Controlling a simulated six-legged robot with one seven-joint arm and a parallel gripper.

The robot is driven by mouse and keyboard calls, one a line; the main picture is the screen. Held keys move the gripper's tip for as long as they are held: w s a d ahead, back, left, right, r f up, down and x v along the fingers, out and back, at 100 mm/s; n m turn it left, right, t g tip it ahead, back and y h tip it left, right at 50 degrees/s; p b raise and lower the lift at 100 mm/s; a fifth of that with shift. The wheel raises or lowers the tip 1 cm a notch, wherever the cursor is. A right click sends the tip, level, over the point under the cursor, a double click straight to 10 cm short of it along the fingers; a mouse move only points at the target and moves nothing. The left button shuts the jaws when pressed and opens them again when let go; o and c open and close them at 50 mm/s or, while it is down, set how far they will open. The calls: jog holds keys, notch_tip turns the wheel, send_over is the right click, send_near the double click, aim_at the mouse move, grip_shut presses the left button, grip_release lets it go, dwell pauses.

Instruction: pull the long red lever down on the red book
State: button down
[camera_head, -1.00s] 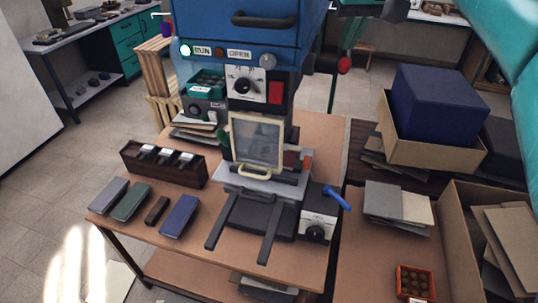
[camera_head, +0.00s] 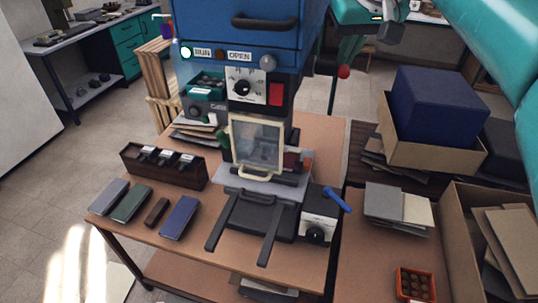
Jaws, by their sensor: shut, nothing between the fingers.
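A blue press (camera_head: 262,40) stands on the table, and a lever with a red ball knob (camera_head: 344,71) sticks out from its right side. The lever tilts slightly down to the right. My gripper (camera_head: 350,56) comes down from the top, shut and empty, with its tip just above the red knob. I cannot tell whether it touches the knob. Under the press, a small reddish piece (camera_head: 291,160), perhaps the red book, shows partly beside the clear guard (camera_head: 257,147). The guard and press hide most of it.
A box with a blue handle (camera_head: 337,199) stands right of the press base. A brown rack (camera_head: 163,172) and several covers, including a blue one (camera_head: 179,217), lie at left. Cartons (camera_head: 437,152) with boards fill the right side. Floor shows at left.

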aim_at(346, 68)
jog(key=shift+s+a+f, duration=0.1)
jog(key=shift+s+f, duration=0.15)
jog(key=shift+f, duration=0.5)
jog(key=shift+s+a+f, duration=0.1)
jog(key=shift+s+f, duration=0.1)
jog(key=shift+f, duration=0.7)
jog(key=f, duration=0.3)
jog(key=shift+s+f, duration=0.1)
jog(key=shift+s, duration=0.2)
jog(key=shift+f, duration=1.85)
